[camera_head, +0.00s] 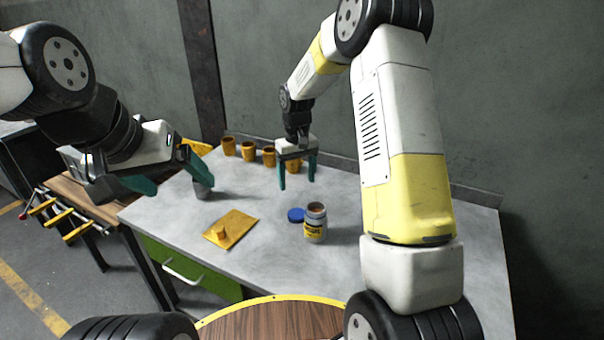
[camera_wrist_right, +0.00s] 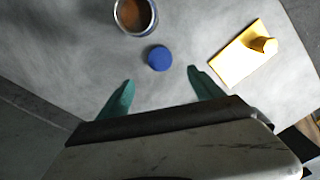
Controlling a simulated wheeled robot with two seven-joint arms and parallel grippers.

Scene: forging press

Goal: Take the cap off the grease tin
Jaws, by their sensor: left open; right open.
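The grease tin (camera_head: 315,224) stands upright and uncapped on the grey table, its brown contents showing at the top. It also shows from above in the right wrist view (camera_wrist_right: 134,14). The blue cap (camera_head: 296,215) lies on the table beside the tin, apart from it; it shows in the right wrist view too (camera_wrist_right: 158,58). My right gripper (camera_head: 297,184) is open and empty, pointing down behind the cap and tin, with its teal fingers (camera_wrist_right: 160,86) apart. My left gripper (camera_head: 182,188) is open and empty over the table's left side.
A yellow plate with a knob (camera_head: 231,228) lies left of the tin. Several orange cups (camera_head: 248,151) line the back edge, one partly behind my right gripper. A small grey cylinder (camera_head: 203,190) stands by my left gripper. The table's right part (camera_head: 460,240) is clear.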

